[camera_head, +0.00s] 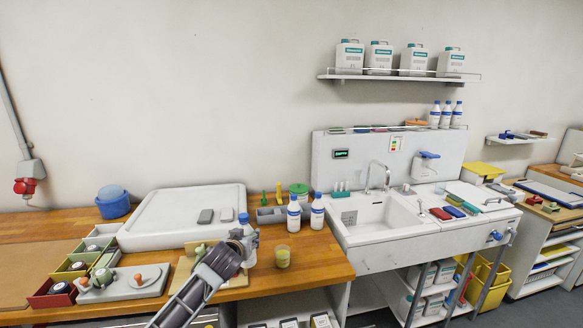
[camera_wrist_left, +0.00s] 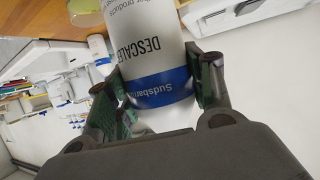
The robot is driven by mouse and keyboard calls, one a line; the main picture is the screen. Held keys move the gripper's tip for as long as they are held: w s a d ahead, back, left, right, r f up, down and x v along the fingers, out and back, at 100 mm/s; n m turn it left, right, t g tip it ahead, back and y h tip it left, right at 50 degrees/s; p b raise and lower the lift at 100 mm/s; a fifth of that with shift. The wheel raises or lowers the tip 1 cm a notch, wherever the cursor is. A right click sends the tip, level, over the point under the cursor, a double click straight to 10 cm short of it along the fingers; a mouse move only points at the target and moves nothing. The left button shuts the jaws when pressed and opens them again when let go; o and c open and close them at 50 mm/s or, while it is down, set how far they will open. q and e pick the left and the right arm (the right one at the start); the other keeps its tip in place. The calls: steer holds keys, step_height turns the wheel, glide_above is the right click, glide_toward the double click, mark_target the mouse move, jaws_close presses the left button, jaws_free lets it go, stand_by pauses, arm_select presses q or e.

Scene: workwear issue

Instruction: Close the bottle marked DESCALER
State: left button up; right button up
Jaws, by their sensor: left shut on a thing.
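My left gripper (camera_head: 236,246) is shut on a white bottle (camera_head: 250,246) over the wooden worktop. In the left wrist view the bottle (camera_wrist_left: 145,55) carries the word DESCALER and a blue band between the fingers of the left gripper (camera_wrist_left: 160,88). In the head view a blue top (camera_head: 243,218) shows at its upper end; I cannot tell whether it is a cap seated on the neck. The arm and fingers hide part of the bottle. My right gripper is in neither view.
Two white bottles with blue caps (camera_head: 293,212) (camera_head: 317,212) stand right of the held bottle. A cup with yellowish contents (camera_head: 283,257) stands close by on the worktop (camera_head: 315,265). A white tray (camera_head: 165,215) lies behind left, a sink (camera_head: 365,215) right.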

arm_select(q)
steer(key=shift+w+d+r, duration=0.15)
steer(key=shift+r, duration=0.25)
steer(key=shift+w+d+r, duration=0.15)
steer(key=shift+r, duration=0.65)
steer(key=shift+s+a+r, duration=0.3)
steer(key=shift+s+r, duration=1.1)
steer(key=shift+r, duration=2.1)
steer(key=shift+s+a+r, duration=0.25)
steer(key=shift+s+r, duration=1.1)
steer(key=shift+r, duration=2.15)
steer(key=s+a+f, duration=0.2)
steer(key=s+f, duration=0.4)
steer(key=f, duration=0.4)
steer(key=s+a+f, duration=0.2)
steer(key=s+f, duration=0.4)
steer(key=f, duration=0.5)
steer(key=s+a+f, duration=0.2)
steer(key=s+f, duration=0.5)
steer(key=f, duration=0.4)
steer(key=shift+f+n+y, duration=0.15)
steer(key=shift+n+y, duration=0.15)
steer(key=shift+y, duration=0.1)
